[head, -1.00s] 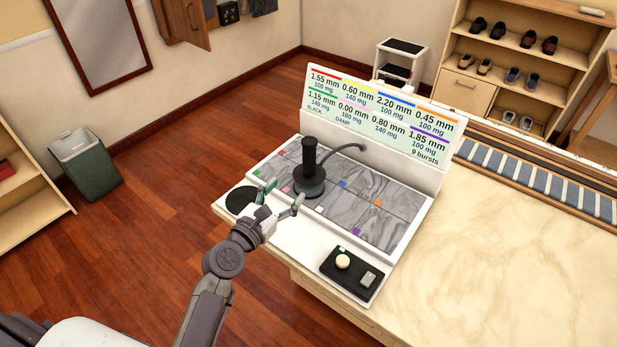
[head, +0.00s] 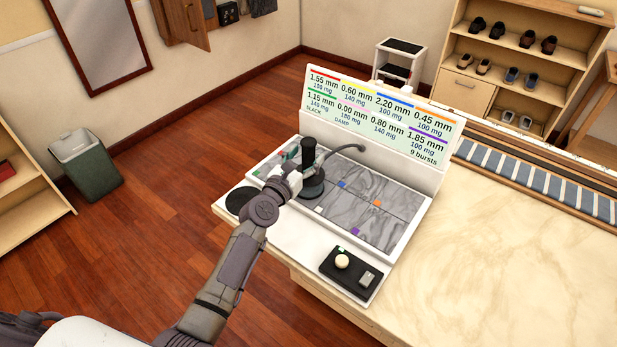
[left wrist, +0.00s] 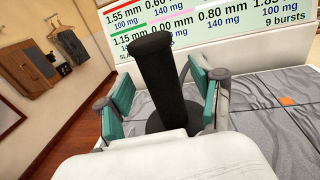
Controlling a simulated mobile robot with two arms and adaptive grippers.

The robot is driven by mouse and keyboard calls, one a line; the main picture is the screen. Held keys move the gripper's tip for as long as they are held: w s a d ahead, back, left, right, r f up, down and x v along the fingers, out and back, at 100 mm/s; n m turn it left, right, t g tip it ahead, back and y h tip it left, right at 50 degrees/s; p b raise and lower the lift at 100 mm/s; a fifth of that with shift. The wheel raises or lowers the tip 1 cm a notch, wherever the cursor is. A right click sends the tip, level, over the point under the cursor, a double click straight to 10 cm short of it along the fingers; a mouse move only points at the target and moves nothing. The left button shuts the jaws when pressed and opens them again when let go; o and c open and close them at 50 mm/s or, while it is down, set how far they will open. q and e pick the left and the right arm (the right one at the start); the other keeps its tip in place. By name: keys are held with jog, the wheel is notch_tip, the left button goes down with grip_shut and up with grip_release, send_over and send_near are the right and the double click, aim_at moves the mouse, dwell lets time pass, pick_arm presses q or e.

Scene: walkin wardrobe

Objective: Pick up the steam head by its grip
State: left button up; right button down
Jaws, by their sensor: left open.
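The steam head has a black upright grip (head: 309,150) on a round dark base (head: 312,190) and stands on the grey marbled panel (head: 375,214) of a white station. In the left wrist view the grip (left wrist: 158,75) rises between the two teal-padded fingers. My left gripper (head: 299,162) is open, with one finger on each side of the grip; it also shows in the left wrist view (left wrist: 162,98). Gaps show between the pads and the grip. The lower part of the steam head is partly hidden by my gripper. My right gripper is not in view.
A white display board (head: 378,118) with readings stands behind the panel. A curved grey hose (head: 349,149) runs beside the steam head. A black round pad (head: 240,201) lies at the left, and a black control box (head: 350,272) in front. The pale counter (head: 490,255) at right is clear.

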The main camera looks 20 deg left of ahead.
pick_arm(q)
jog(key=shift+w+d+f, duration=0.1)
jog(key=shift+w+d, duration=0.1)
jog(key=shift+w, duration=0.7)
jog(key=shift+s, duration=0.1)
jog(key=shift+c, duration=0.4)
grip_shut()
jog(key=shift+r, duration=0.2)
